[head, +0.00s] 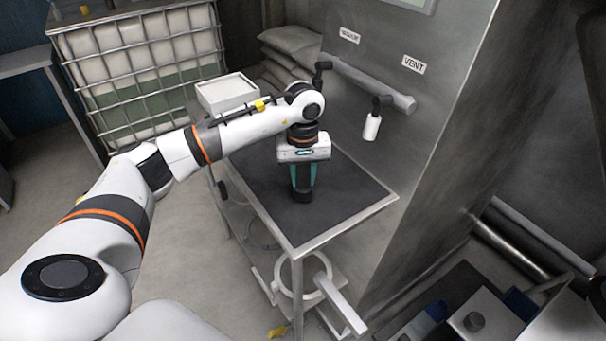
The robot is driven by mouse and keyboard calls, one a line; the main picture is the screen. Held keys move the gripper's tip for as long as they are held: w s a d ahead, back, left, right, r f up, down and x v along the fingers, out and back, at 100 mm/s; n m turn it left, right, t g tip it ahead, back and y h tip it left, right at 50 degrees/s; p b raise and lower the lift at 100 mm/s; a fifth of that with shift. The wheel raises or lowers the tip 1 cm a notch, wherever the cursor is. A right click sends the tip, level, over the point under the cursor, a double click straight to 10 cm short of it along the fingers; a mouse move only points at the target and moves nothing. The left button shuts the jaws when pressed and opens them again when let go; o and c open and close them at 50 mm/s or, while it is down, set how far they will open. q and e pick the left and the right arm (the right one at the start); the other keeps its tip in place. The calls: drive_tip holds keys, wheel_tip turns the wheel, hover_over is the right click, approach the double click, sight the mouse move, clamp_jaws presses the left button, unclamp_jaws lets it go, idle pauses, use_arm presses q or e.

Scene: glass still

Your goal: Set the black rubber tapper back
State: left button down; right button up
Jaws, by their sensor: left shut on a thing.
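My left gripper (303,180) points down over the dark mat on the steel cart, its teal fingers close together. It is shut on a small black thing (302,195), which shows just below the fingertips and looks like the black rubber tapper. Most of it is hidden between the fingers. I cannot tell whether its lower end touches the mat. My right gripper is out of view.
The steel cart (350,211) has free room on its dark mat around the gripper. A white box (226,92) stands behind my arm.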

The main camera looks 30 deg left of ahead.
use_arm(q)
drive_tip(key=shift+f+b, duration=0.3)
drive_tip(key=shift+f, duration=0.1)
drive_tip(key=c, duration=1)
unclamp_jaws()
drive_tip(key=shift+o, duration=0.2)
wheel_tip(320, 180, up, 12)
drive_tip(key=shift+r+b, duration=0.1)
drive_tip(key=shift+b, duration=0.45)
drive_tip(key=shift+r+p, duration=1.85)
drive_tip(key=shift+r, duration=0.35)
